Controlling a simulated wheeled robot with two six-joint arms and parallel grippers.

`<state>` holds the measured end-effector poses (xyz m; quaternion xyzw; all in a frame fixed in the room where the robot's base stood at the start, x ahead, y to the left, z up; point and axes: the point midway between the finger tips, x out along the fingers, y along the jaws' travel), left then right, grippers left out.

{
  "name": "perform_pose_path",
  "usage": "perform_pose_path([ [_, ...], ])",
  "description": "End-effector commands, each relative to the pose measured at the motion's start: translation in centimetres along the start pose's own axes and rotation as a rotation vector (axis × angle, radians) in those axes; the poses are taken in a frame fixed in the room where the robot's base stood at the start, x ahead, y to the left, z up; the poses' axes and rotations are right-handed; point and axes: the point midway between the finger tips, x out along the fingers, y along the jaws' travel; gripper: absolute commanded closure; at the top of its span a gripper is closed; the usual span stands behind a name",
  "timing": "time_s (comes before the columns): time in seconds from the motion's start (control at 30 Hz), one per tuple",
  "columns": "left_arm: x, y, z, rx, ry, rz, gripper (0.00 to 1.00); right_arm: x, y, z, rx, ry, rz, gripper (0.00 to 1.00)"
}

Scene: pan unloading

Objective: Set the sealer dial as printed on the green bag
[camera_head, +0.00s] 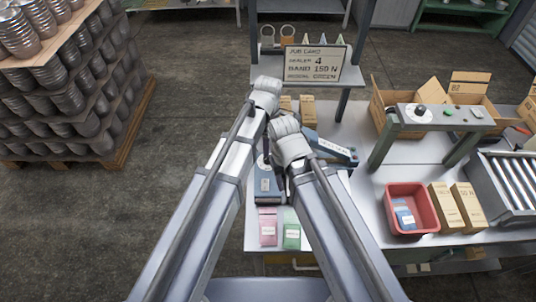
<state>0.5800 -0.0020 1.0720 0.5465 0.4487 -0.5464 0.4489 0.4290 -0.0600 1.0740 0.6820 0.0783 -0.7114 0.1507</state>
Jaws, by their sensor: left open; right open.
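The green bag (291,231) lies flat near the table's front edge, beside a pink bag (267,227). Each carries a small white label, too small to read. The job card (314,64) shows "SEALER 4", "BAND 150 N" and "GREEN". My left gripper (267,91) is at the back left and my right gripper (287,137) just below it. Both are open, away from bags and dial; fingertips are largely hidden.
A blue labelled device (333,147) lies partly behind my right arm. A red bin (390,215) holds a blue packet. Tan cartons (444,207) stand beside it, near a roller conveyor (510,184). Open cardboard boxes (383,101) stand behind the panel. Stacked cans fill the left.

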Motion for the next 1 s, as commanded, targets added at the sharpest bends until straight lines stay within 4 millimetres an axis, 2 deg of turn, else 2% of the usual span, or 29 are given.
perform_pose_path([
  [0.6, 7.0, 0.0, 0.0, 0.001, 0.0, 0.0, 0.31, 7.0, -0.6, -0.4, -0.007, 0.0, 0.002, 0.5],
  [1.0, 7.3, 0.0, 0.0, 0.001, 0.0, 0.0, 0.32, 7.3, -0.7, -0.5, -0.006, 0.0, 0.001, 0.5],
])
